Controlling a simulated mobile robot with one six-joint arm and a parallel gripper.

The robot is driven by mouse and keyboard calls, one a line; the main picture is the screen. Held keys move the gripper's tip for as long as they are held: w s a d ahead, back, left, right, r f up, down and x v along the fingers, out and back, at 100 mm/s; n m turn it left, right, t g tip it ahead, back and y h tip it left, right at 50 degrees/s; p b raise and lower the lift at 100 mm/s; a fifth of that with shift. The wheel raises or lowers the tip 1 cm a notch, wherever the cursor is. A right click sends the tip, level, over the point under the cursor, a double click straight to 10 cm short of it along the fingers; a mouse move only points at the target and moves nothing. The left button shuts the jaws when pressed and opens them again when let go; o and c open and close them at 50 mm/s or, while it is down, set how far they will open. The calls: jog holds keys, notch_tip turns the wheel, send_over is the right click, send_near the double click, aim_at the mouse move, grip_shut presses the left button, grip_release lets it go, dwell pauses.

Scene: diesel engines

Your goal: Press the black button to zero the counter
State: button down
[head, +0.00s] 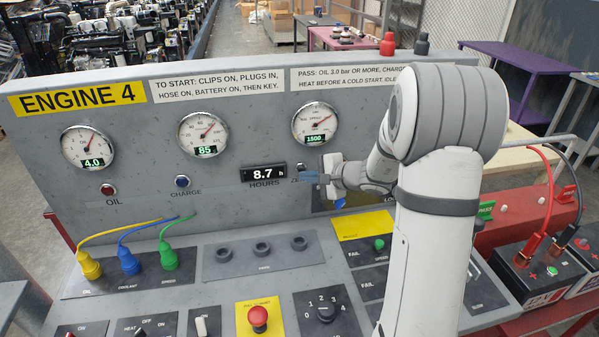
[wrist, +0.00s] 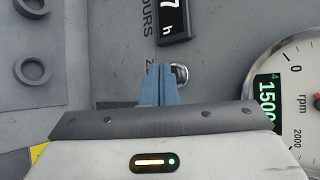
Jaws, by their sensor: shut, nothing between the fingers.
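The hours counter (head: 264,174) on the grey panel reads 8.7 h; its edge also shows in the wrist view (wrist: 173,22). To its right, by a partly covered label starting "ZE", my gripper (head: 306,176) reaches toward the panel with blue fingers. In the wrist view the fingers (wrist: 160,72) are closed together with nothing between them. A small round button with a shiny rim (wrist: 181,74) shows just right of the fingertips, partly hidden by them. Its black face is not clearly visible, and I cannot tell whether the fingers touch it.
Gauges, including the speed gauge reading 1500 (head: 315,124), sit above. The OIL lamp (head: 107,189) and blue CHARGE lamp (head: 182,181) are to the left. Yellow, blue and green plugs, a red mushroom button (head: 258,317) and a dial (head: 326,309) are below. A battery (head: 535,272) stands right.

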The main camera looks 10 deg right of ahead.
jog(key=shift+w+b, duration=0.3)
jog(key=shift+w, duration=0.2)
dwell(0.5)
jog(key=shift+s, duration=0.1)
jog(key=shift+s+b, duration=0.7)
jog(key=shift+s, duration=0.15)
jog(key=s+b, duration=0.2)
jog(key=s, duration=0.3)
jog(key=shift+b, duration=0.3)
dwell(0.4)
